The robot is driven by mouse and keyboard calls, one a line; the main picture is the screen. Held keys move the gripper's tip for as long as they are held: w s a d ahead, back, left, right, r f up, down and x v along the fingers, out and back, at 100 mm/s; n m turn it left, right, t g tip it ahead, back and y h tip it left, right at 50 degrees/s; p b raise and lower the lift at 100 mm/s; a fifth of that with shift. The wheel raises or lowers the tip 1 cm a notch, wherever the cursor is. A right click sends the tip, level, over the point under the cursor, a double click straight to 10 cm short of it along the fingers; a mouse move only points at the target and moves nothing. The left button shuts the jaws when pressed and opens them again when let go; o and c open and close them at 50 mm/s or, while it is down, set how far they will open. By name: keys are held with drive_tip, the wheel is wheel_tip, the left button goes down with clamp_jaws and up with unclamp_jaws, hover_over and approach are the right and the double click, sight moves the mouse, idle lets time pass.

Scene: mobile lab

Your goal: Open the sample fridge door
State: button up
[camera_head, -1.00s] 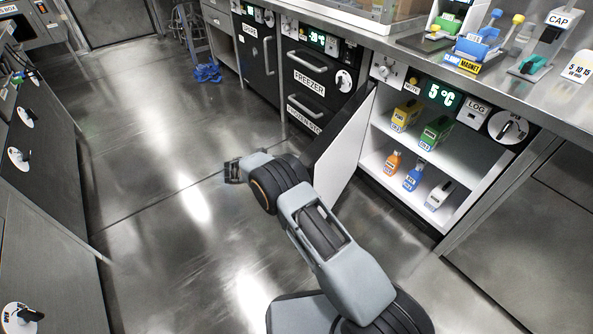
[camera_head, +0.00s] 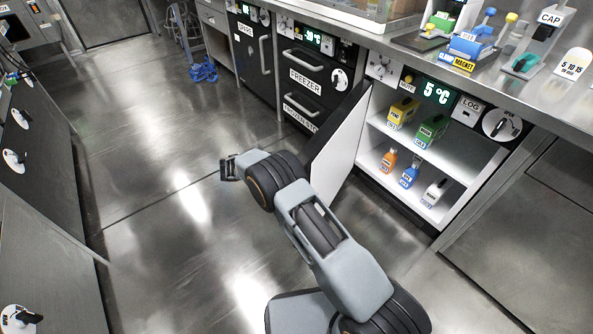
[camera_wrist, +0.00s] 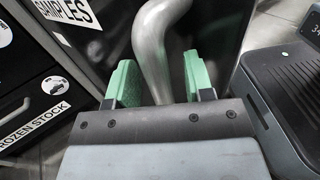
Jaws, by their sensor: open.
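The sample fridge (camera_head: 452,218) stands open at the right of the head view, with its white shelves showing. Its door (camera_head: 342,146) is swung well out, white inside face toward the shelves. In the wrist view the door's dark outer face (camera_wrist: 215,28) carries a SAMPLES label (camera_wrist: 76,10). A grey bar handle (camera_wrist: 152,50) on it runs down between the green fingers of my gripper (camera_wrist: 160,82). My gripper is open around the handle, with a gap at the right finger; contact at the left is unclear. In the head view my gripper (camera_head: 228,168) is beyond the door's outer side.
Bottles and boxes, such as a green box (camera_head: 431,130), stand on the fridge shelves. A freezer (camera_head: 305,80) with drawers is left of the fridge. A counter (camera_head: 540,95) runs above. Open floor (camera_head: 150,215) lies left of my arm; dark cabinets (camera_head: 30,150) line the far left.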

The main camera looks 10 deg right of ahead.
drive_tip(key=s+d+r+p, duration=0.2)
drive_tip(key=s+r+p, duration=0.5)
drive_tip(key=s+r, duration=0.4)
drive_tip(key=shift+s+d+r, duration=0.25)
drive_tip(key=shift+s+r, duration=0.05)
drive_tip(key=shift+s, duration=1.15)
